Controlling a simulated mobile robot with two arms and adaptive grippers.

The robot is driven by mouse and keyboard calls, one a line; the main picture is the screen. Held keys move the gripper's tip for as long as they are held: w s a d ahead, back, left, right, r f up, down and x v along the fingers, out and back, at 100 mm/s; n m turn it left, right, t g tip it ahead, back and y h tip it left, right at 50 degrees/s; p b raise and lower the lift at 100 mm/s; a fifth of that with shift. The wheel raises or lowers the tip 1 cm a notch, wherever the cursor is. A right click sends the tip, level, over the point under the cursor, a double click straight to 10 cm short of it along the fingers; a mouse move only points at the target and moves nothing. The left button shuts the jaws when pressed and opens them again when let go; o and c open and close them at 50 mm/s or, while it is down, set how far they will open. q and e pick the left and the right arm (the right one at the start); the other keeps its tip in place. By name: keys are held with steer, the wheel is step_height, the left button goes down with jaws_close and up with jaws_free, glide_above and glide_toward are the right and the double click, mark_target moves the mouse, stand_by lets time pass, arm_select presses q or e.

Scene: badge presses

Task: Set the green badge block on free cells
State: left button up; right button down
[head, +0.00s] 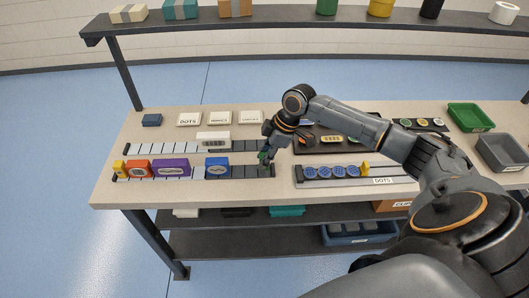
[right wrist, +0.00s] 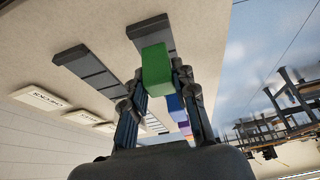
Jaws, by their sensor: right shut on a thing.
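My right gripper (head: 268,154) is shut on the green badge block (right wrist: 155,65), at the right end of the front cell strip (head: 245,172). In the head view the block is mostly hidden by the fingers; whether it touches the strip I cannot tell. That strip bears a yellow end piece (head: 119,168), a red-orange block (head: 138,169), a purple block (head: 171,169) and a blue block (head: 217,168). Bare cells show between purple and blue, and dark bare cells right of blue. My left gripper is not in view.
White label plates (head: 189,119) and a small blue block (head: 152,120) lie behind. To the right are a rail with blue round badges (head: 338,172), a green tray (head: 470,117) and a grey tray (head: 502,151).

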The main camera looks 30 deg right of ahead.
steer(key=shift+f, duration=0.5)
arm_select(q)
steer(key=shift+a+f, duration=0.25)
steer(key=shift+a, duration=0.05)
arm_select(e)
steer(key=shift+f, duration=0.3)
steer(key=c, duration=1)
jaws_free()
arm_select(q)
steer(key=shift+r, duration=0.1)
arm_select(e)
steer(key=shift+r, duration=0.1)
steer(key=shift+r+p, duration=5.45)
steer(key=shift+r, duration=0.05)
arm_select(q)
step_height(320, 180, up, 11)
